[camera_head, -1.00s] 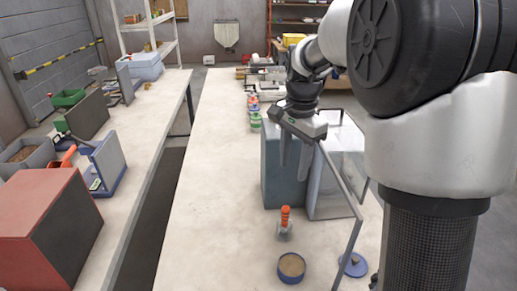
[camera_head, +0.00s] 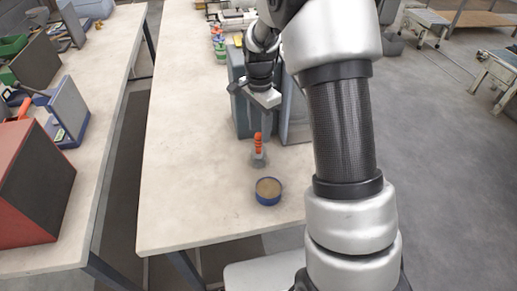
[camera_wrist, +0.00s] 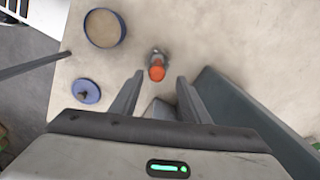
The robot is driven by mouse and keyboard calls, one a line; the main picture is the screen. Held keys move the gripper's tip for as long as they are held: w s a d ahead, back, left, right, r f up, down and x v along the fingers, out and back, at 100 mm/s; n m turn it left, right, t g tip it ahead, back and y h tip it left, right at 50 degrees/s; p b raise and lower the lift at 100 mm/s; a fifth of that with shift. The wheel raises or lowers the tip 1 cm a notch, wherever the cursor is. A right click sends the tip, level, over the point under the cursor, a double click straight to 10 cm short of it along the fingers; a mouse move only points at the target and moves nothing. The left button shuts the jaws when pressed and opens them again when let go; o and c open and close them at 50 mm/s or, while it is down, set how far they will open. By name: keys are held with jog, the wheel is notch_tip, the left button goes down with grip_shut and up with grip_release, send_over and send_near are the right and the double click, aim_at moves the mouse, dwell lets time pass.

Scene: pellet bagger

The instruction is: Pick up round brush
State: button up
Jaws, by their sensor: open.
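The round brush (camera_head: 258,151) stands upright on the light bench, with an orange handle on top and a grey lower part. In the wrist view the brush (camera_wrist: 157,68) is seen from above, just beyond the gap between my fingertips. My gripper (camera_wrist: 160,80) is open and empty, with one finger on each side of the line to the brush. In the head view my gripper (camera_head: 254,112) hangs behind and above the brush, beside a blue-grey box; its fingertips are hard to make out there.
The blue-grey box (camera_wrist: 235,110) stands close on the right in the wrist view. A round blue tin with brown contents (camera_head: 268,191) stands in front of the brush. A blue lid (camera_wrist: 86,91) lies on the left. The bench's left half (camera_head: 185,150) is clear.

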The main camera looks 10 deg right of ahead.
aim_at(259, 141)
jog(key=f, duration=0.2)
jog(key=s+f, duration=0.1)
jog(key=f, duration=0.1)
jog(key=shift+a+f, duration=0.15)
jog(key=shift+a, duration=0.05)
jog(key=shift+w+f, duration=0.1)
jog(key=shift+f, duration=0.4)
grip_shut()
